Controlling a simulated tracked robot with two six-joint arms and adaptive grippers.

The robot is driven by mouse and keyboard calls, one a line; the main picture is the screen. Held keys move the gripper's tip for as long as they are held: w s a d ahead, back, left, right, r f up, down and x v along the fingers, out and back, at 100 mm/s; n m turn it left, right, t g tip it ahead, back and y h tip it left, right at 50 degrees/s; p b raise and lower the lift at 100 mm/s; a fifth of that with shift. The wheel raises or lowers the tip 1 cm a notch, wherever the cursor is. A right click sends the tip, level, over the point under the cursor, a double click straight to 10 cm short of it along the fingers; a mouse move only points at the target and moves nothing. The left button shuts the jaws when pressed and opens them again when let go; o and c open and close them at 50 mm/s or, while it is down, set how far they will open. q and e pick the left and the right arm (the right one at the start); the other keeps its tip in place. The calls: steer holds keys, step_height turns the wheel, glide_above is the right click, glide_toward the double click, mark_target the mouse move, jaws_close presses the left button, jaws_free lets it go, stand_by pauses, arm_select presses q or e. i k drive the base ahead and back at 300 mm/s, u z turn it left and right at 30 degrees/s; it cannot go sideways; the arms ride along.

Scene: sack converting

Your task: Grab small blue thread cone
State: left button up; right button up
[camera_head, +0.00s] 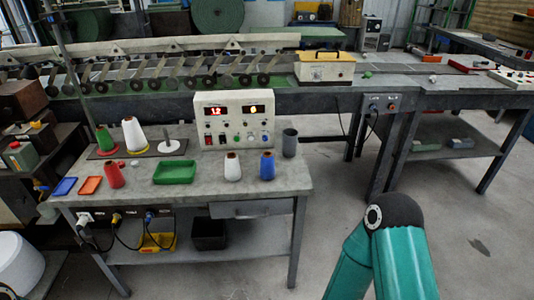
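The small blue thread cone (267,165) stands upright near the right end of the grey work table (215,190). A small white cone (232,167) stands just left of it, with a gap between. A dark grey cup (289,143) stands behind it to the right. A teal arm link of mine with a dark joint shows at the lower right, apart from the table. Neither gripper is in view.
A control box (235,120) with red and yellow displays stands behind the cones. A green tray (174,171), a red cone (114,175), and taller green (106,139) and white (134,135) cones are further left. Open floor lies right of the table.

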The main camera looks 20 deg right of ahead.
mark_target(267, 172)
steer(key=i, duration=0.95)
steer(key=u, duration=0.1)
